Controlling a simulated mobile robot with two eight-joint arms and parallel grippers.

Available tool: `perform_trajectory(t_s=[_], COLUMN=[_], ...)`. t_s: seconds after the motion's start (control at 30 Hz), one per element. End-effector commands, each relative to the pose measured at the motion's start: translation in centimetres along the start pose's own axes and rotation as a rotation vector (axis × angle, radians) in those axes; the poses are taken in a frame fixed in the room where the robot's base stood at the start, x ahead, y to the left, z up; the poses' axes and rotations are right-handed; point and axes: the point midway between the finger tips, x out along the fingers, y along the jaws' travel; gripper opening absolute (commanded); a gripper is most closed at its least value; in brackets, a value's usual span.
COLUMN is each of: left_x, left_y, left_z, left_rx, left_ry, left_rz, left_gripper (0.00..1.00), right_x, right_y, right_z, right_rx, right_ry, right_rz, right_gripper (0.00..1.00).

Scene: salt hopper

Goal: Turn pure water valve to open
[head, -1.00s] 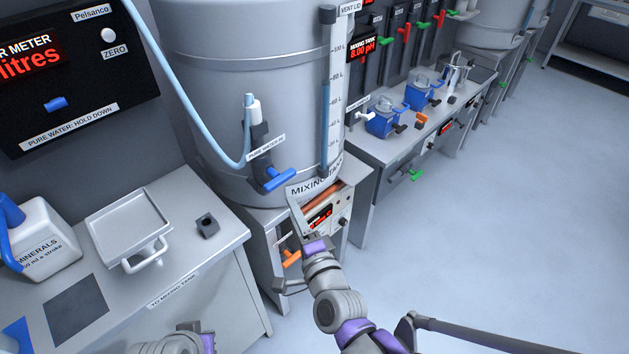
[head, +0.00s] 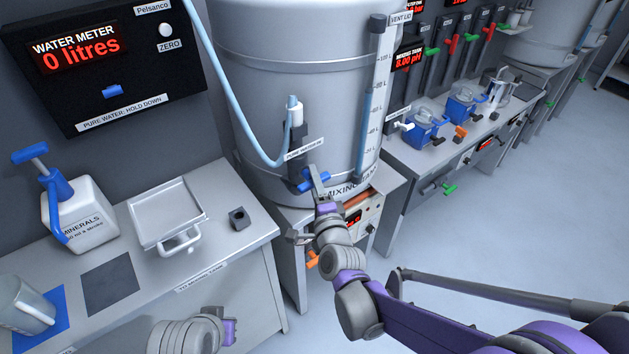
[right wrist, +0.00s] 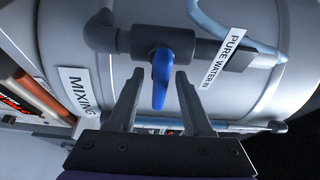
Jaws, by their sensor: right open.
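The pure water valve has a blue handle (head: 314,180) low on the front of the grey mixing tank (head: 285,75), under a pale blue hose and a "PURE WATER" label. In the right wrist view the blue handle (right wrist: 162,78) points down from its dark pipe. My right gripper (head: 318,185) is at the valve in the head view. In the right wrist view its two fingers (right wrist: 157,98) are open, one on each side of the handle, with gaps visible.
The left bench holds a minerals jug (head: 78,215), a white tray (head: 168,215), a small dark block (head: 239,218) and a pitcher (head: 25,310). The water meter (head: 105,60) reads 0 litres. An orange handle (head: 312,259) is below the tank. The floor at right is clear.

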Motion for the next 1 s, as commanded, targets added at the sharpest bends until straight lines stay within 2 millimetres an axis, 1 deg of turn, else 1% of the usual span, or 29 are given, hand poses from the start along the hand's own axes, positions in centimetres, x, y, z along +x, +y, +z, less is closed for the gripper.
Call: perform_trajectory(t_s=[0.1,0.13,0.27,0.3,0.4,0.77,1.0], left_x=[0.01,0.01,0.01,0.01,0.01,0.03,0.2], left_y=[0.0,0.0,0.0,0.0,0.0,0.0,0.0], left_z=[0.02,0.02,0.02,0.01,0.01,0.03,0.18], left_rx=[0.0,0.0,0.0,0.0,0.0,0.0,0.0], left_ry=[0.0,0.0,0.0,0.0,0.0,0.0,-0.001], left_rz=[0.0,0.0,0.0,0.0,0.0,0.0,0.0], left_gripper=[0.0,0.0,0.0,0.0,0.0,0.0,0.0], right_x=[-0.02,-0.02,-0.03,-0.03,-0.04,-0.04,-0.02], right_y=[0.01,0.01,0.01,0.0,0.0,0.01,0.07], right_z=[-0.01,-0.01,-0.01,-0.01,-0.01,-0.01,-0.02], right_rx=[0.0,0.0,0.0,-0.001,-0.001,-0.009,-0.084], right_ry=[0.0,0.0,0.0,0.0,0.0,0.0,0.0], right_rz=[0.0,0.0,0.0,0.0,0.0,-0.003,-0.034], right_gripper=[0.5,0.46,0.23,0.16,0.0,0.0,0.0])
